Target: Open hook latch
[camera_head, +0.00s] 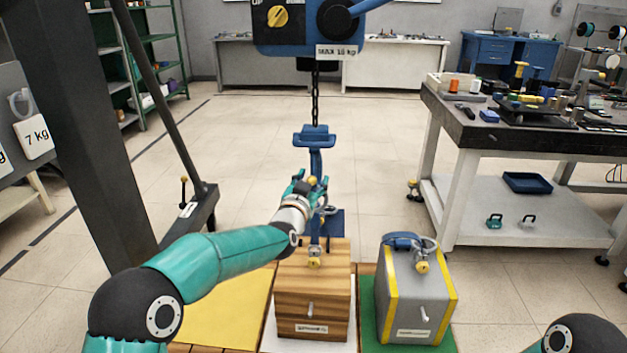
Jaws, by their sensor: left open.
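A blue hook block (315,139) hangs on a dark chain (315,95) below the blue hoist. The hook's lower part and its latch are largely hidden by my left gripper. My left gripper (318,190) is open at the hook, just below the block; I cannot tell whether its fingers touch the latch. A wooden box (313,293) stands directly below, with blue and brass-coloured fittings on top. I cannot tell whether the hook is joined to these fittings. My right gripper is out of view; only part of that arm shows at the lower right corner.
A grey box with yellow edges (411,300) stands on a green mat (371,318) to the right. A yellow mat (225,320) lies left. The hoist (300,35) is overhead. A dark post (85,130) rises at left, and a workbench (480,135) stands at right.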

